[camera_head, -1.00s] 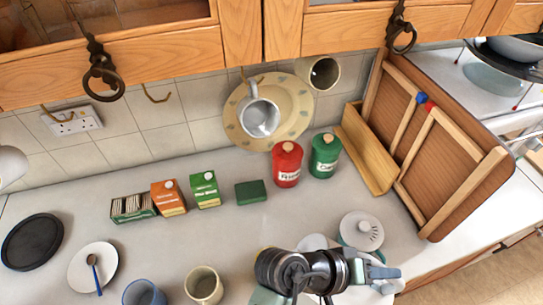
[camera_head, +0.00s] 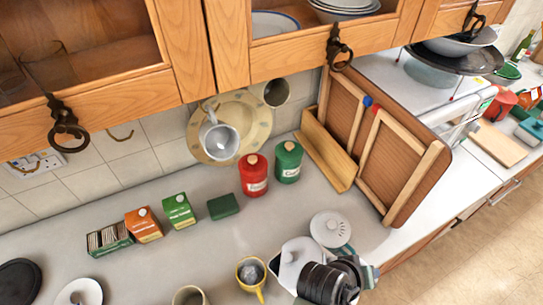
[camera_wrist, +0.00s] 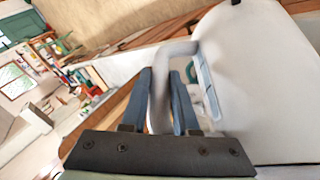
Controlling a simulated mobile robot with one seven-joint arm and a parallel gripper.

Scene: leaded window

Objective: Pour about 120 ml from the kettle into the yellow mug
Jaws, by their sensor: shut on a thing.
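The white kettle (camera_head: 292,262) is at the bottom centre of the head view, its lower part hidden by my arm. In the wrist view the kettle (camera_wrist: 255,80) fills the right side. My gripper (camera_wrist: 165,100) is shut on the kettle's handle (camera_wrist: 180,50), one finger on each side. In the head view my gripper (camera_head: 368,273) is partly hidden by my wrist. The yellow mug (camera_head: 243,281) stands upright on the counter just left of the kettle, its inside greyish. I cannot tell how full it is, nor whether the kettle touches the counter.
A cream mug (camera_head: 190,297) stands left of the yellow mug. A white round thing with holes (camera_head: 329,229) is behind the kettle. Red (camera_head: 253,178) and green (camera_head: 288,165) canisters stand farther back. Wall cupboards (camera_head: 180,50) overhang the counter. The mid-counter (camera_head: 170,250) is clear.

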